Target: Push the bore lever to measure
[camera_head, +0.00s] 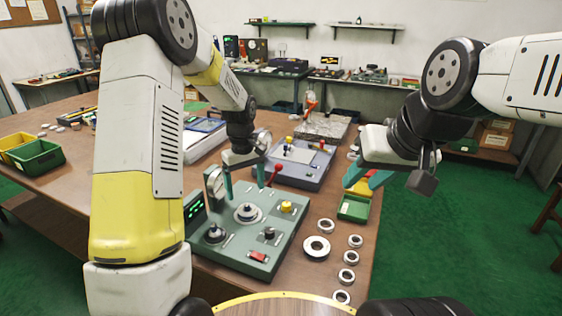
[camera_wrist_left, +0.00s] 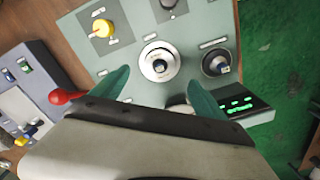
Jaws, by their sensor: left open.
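The grey-green measuring fixture (camera_head: 225,240) stands on the table. A lever with a red knob (camera_head: 273,174) rises at its far edge; the red knob also shows in the left wrist view (camera_wrist_left: 62,97). A metal ring sits around the central post (camera_head: 247,212), seen from above in the left wrist view (camera_wrist_left: 159,62). My left gripper (camera_head: 244,180) is open and empty above the far part of the fixture. Its fingertips (camera_wrist_left: 158,92) are spread, with the red knob outside them to the left. My right gripper (camera_head: 367,177) hangs away to the right; its finger gap is unclear.
A dial gauge (camera_head: 214,184) and a green-lit display (camera_head: 195,212) stand at the fixture's left. A yellow knob (camera_head: 287,207) and red switch (camera_head: 257,256) are on its top. Several loose rings (camera_head: 316,247) lie right of it. Another grey device (camera_head: 300,165) stands behind.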

